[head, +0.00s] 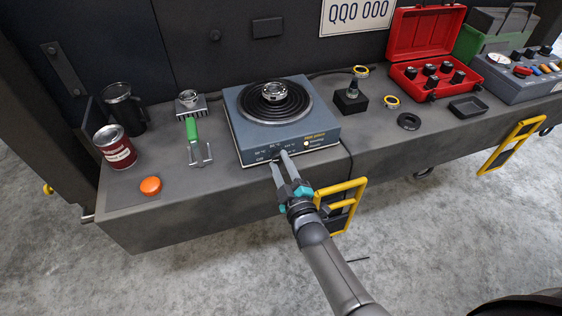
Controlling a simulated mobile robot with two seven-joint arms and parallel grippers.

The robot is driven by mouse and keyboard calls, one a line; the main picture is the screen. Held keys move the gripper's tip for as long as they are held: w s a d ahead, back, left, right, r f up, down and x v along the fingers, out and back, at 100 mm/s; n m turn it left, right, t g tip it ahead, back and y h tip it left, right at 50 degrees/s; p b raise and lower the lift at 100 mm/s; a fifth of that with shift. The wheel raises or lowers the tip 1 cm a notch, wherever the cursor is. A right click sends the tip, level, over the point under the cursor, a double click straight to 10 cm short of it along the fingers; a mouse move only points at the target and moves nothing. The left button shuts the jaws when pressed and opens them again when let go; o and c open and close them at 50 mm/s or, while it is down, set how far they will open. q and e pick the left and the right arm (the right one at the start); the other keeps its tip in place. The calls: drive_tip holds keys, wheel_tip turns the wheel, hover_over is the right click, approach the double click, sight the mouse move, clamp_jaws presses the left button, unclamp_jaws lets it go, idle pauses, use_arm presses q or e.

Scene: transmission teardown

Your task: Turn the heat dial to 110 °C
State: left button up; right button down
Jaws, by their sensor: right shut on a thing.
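The blue-grey hot plate (238,113) stands on the dark bench, with a round black coil top and a metal ring part (273,91) on its centre. Its front panel carries small temperature markings and a small light at the right. My right gripper (279,161) reaches up from below to the front panel, its fingers shut at the place of the heat dial. The dial is mostly hidden by the fingers, and its pointer cannot be read. My left gripper is not in view.
Left of the hot plate are a green-handled tool (192,132), a red can (115,147), a black mug (123,108) and an orange button (150,186). A red case (425,38) and black tray (467,107) stand right. Yellow handles (341,203) stick out below the bench edge.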

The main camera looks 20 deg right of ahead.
drive_tip(key=m, duration=0.3)
drive_tip(key=shift+m+p, duration=0.4)
drive_tip(key=m, duration=0.2)
drive_tip(key=shift+m, duration=0.4)
drive_tip(key=m, duration=0.4)
drive_tip(key=shift+p, duration=0.35)
drive_tip(key=m, duration=0.5)
drive_tip(key=shift+m, duration=0.5)
drive_tip(key=m, duration=0.2)
drive_tip(key=shift+m+b, duration=0.3)
drive_tip(key=m, duration=0.2)
drive_tip(key=shift+f+m, duration=0.1)
drive_tip(key=shift+m, duration=0.3)
drive_tip(key=shift+m+b, duration=0.35)
drive_tip(key=shift+m, duration=0.05)
drive_tip(key=shift+m+b, duration=0.3)
drive_tip(key=shift+m, duration=0.9)
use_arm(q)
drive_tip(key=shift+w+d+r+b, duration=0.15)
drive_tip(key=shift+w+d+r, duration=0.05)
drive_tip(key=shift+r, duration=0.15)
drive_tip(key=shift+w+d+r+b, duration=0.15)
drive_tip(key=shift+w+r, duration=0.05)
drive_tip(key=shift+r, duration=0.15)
use_arm(e)
drive_tip(key=shift+m, duration=1.3)
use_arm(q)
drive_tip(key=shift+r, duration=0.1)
